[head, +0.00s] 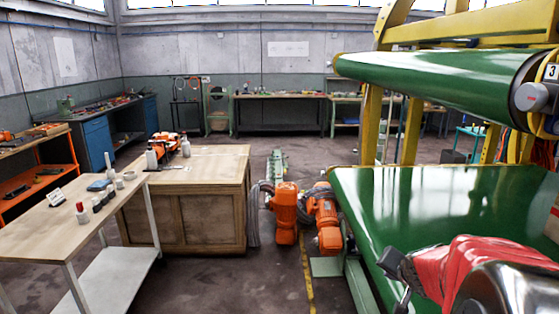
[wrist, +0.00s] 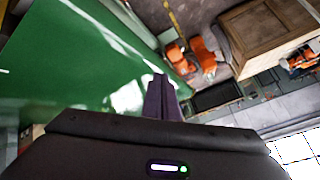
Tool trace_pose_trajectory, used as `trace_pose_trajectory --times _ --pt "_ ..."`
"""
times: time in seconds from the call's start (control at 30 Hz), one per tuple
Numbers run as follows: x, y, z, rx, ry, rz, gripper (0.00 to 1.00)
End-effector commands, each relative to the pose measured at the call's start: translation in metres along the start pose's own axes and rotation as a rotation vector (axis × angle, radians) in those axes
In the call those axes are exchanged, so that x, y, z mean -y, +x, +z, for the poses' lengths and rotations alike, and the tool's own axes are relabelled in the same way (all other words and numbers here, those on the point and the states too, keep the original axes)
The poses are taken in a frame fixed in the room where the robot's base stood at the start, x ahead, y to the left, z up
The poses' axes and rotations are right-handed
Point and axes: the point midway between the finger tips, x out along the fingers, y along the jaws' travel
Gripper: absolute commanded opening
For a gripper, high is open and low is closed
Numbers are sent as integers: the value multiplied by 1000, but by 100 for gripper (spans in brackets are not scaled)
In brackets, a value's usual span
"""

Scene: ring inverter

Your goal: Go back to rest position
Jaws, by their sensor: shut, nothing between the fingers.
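My gripper (wrist: 160,85) shows in the wrist view at the lower middle, with its dark fingers together and nothing between them. It is over or near the edge of the green belt (wrist: 75,60), which fills the left of that view. In the head view part of my arm, with a red cover, shows at the lower right in front of the lower green belt (head: 450,200). I cannot make out the fingertips clearly in the head view.
Orange motors (head: 286,210) stand on the floor left of the belt. A wooden crate bench (head: 195,210) and a light table (head: 70,225) with small bottles stand further left. An upper green roller (head: 430,80) on a yellow frame hangs above the lower belt. The floor between is partly clear.

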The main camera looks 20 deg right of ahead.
Motion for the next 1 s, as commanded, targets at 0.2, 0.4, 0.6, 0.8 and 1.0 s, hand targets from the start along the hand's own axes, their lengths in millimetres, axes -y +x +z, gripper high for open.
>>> trace_pose_trajectory --times 0.2,0.4,0.6,0.8,1.0 --pt "87 -46 58 110 -206 -144 0" --pt "132 -94 118 213 -388 -225 0" --pt "149 -143 174 301 -567 -263 0" --pt "142 -187 218 360 -741 -259 0" --pt "122 -221 244 381 -886 -222 0"
